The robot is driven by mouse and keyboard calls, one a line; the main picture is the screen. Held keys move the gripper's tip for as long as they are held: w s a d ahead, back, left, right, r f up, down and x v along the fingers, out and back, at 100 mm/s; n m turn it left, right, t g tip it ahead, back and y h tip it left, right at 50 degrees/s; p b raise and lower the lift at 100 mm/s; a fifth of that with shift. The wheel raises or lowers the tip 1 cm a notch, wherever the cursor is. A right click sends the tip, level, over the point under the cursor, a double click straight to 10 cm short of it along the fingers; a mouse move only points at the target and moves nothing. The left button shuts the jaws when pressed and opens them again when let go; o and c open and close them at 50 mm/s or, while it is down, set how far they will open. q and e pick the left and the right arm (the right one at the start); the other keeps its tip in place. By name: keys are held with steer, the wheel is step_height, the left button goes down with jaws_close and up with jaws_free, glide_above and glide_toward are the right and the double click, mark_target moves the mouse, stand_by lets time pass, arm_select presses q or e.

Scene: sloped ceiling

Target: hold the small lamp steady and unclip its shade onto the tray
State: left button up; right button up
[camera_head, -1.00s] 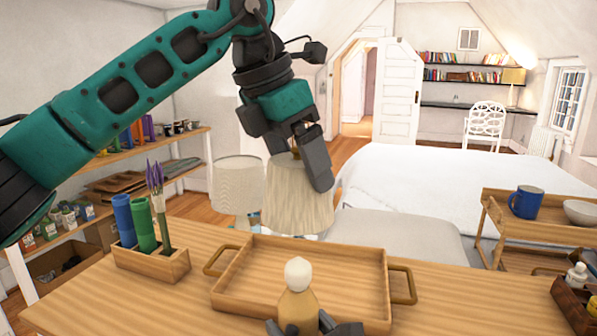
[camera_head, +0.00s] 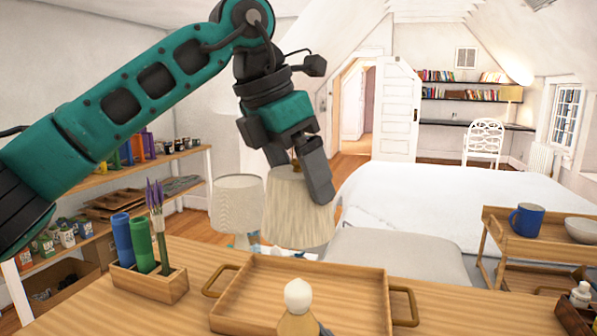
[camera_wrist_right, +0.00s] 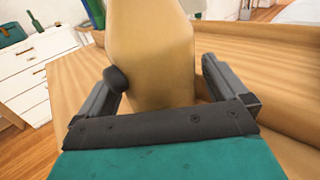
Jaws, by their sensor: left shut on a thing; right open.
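My left gripper (camera_head: 298,166) is shut on the top of the pale, ribbed lamp shade (camera_head: 298,210). The shade hangs upright, off the lamp, near the tray's far edge; whether any of it is over the tray I cannot tell. The small lamp's wooden body (camera_head: 298,323) with a white bulb (camera_head: 298,293) stands at the bottom of the head view, in front of the tray (camera_head: 388,290). In the right wrist view, my right gripper (camera_wrist_right: 160,68) is open, its fingers on either side of the lamp body (camera_wrist_right: 150,50). A dark knob (camera_wrist_right: 117,78) sticks out from the body. The tray is empty where visible.
A wooden holder (camera_head: 150,283) with blue and green tubes and purple flowers stands left of the tray. Another pale-shaded lamp (camera_head: 237,203) stands behind. A side table at right holds a blue mug (camera_head: 527,220) and a bowl (camera_head: 581,230). A bottle (camera_head: 580,294) is at the right edge.

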steer(key=v, duration=1.2)
